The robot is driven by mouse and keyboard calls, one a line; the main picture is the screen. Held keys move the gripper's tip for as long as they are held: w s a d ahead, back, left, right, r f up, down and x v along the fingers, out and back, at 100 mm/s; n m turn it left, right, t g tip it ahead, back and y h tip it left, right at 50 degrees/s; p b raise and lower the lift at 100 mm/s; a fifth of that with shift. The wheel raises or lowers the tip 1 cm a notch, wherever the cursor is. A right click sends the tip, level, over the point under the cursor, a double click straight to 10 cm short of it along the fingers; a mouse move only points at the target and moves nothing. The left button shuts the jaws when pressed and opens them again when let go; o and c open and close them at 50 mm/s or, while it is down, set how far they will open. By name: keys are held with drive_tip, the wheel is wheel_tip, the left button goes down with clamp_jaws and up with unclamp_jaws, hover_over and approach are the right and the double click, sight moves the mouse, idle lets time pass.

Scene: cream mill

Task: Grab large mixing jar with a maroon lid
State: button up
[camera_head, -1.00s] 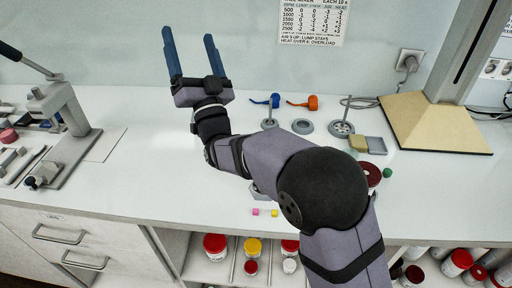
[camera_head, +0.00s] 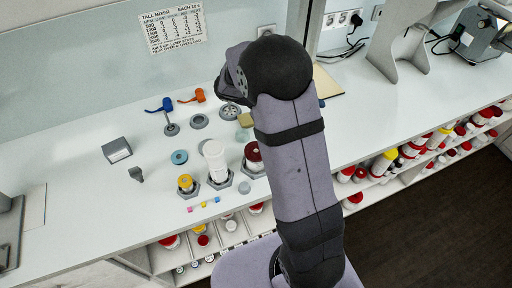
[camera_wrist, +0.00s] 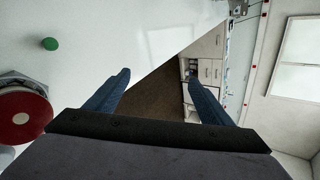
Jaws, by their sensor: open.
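A jar with a maroon lid (camera_head: 253,152) stands upright on the bench in a grey holder, partly hidden by my arm in the head view. In the wrist view the maroon lid (camera_wrist: 22,112) shows from above at the lower left, with a pale disc at its centre, cut off by the frame edge. My gripper (camera_wrist: 160,86) is open and empty, its two blue fingers spread apart over the bench edge and floor. The jar lies to the left of the fingers and apart from them. In the head view my gripper is hidden behind my arm.
A white jar (camera_head: 214,157) and a yellow-topped jar (camera_head: 186,183) stand left of the maroon-lidded jar. A small green object (camera_wrist: 49,44) lies on the bench. Blue (camera_head: 160,105) and orange (camera_head: 193,96) tools lie behind. Shelves below hold several jars.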

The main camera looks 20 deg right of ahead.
drive_tip(key=s+a+f+m+g+y+p, duration=0.1)
drive_tip(key=s+a+f+m+g+p, duration=0.15)
drive_tip(key=s+a+m, duration=0.35)
drive_tip(key=s+a+f+m+g+y+p, duration=0.1)
drive_tip(key=s+a+m+g+y, duration=0.15)
drive_tip(key=s, duration=0.55)
drive_tip(key=m+t+h+b, duration=0.65)
drive_tip(key=m+t, duration=1.25)
drive_tip(key=m, duration=1.3)
approach(253, 165)
drive_tip(key=shift+n+y, duration=0.25)
drive_tip(key=shift+y, duration=0.45)
drive_tip(key=d, duration=0.1)
drive_tip(key=w+d+r+b, duration=0.1)
drive_tip(key=d+r, duration=0.1)
drive_tip(key=d, duration=0.1)
drive_tip(key=shift+w+b, duration=0.25)
drive_tip(key=shift+b, duration=0.1)
drive_tip(key=shift+w+f+n+t+y, duration=0.25)
drive_tip(key=shift+w+n+t+y, duration=0.1)
drive_tip(key=shift+n+t, duration=0.2)
drive_tip(key=shift+w+d+f+t+y+b, duration=0.15)
drive_tip(key=shift+w+d+t+y+b, duration=0.15)
drive_tip(key=shift+w+d+b, duration=0.2)
drive_tip(key=shift+w+d+y, duration=0.15)
drive_tip(key=shift+w+y, duration=0.05)
drive_tip(key=shift+y, duration=0.15)
